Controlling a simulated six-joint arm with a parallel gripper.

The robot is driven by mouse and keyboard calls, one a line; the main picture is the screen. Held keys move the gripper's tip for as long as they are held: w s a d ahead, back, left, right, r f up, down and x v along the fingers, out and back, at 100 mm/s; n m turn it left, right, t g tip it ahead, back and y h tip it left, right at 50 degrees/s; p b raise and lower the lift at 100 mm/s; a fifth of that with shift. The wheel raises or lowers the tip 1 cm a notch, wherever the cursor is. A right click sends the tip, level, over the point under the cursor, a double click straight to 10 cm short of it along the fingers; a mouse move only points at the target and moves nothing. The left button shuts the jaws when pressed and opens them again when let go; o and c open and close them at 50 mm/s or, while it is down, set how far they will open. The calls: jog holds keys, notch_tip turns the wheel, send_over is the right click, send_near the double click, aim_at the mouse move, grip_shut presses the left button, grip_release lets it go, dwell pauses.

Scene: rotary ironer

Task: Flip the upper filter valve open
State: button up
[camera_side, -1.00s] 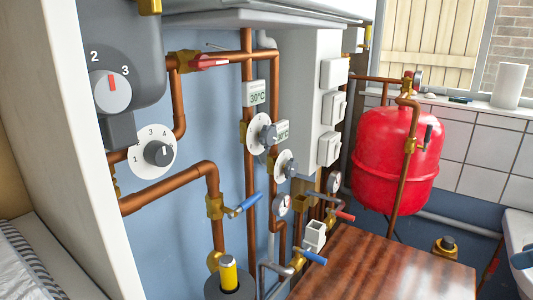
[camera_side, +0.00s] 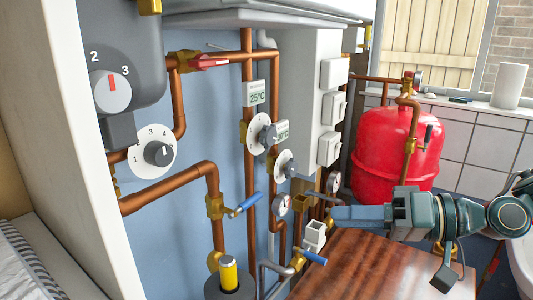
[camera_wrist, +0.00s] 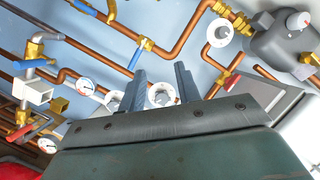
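The likely upper filter valve is a brass valve (camera_side: 215,206) on the vertical copper pipe, above a yellow-topped cylinder (camera_side: 229,274). Its blue lever (camera_side: 245,205) sticks out to the right, across the pipe. In the wrist view the lever (camera_wrist: 136,56) shows beyond the fingertips, next to its brass body (camera_wrist: 148,44). A second blue-levered valve (camera_side: 314,257) sits lower down, near the tabletop. My gripper (camera_side: 335,216) points left above the wooden top, well right of the upper lever. In the wrist view my gripper (camera_wrist: 161,69) has its two fingers apart, with nothing between them.
A red-levered valve (camera_side: 210,62) is higher up. A red tank (camera_side: 385,150) stands behind my arm. The wooden top (camera_side: 350,270) is clear.

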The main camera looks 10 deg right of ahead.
jog(key=w+a+f+m+t+y, duration=0.2)
jog(key=w+a+f+m, duration=0.1)
jog(key=w+m, duration=0.1)
jog(key=m+t+h, duration=0.2)
jog(key=m+t, duration=0.3)
jog(key=m, duration=0.3)
send_near(251, 198)
jog(key=shift+f+v, duration=0.15)
jog(key=shift+v, duration=0.8)
jog(key=shift+f+v, duration=0.2)
jog(key=shift+v, duration=0.75)
jog(key=shift+w+a, duration=0.1)
jog(key=shift+w, duration=0.25)
jog(key=shift+x, duration=6.6)
grip_shut()
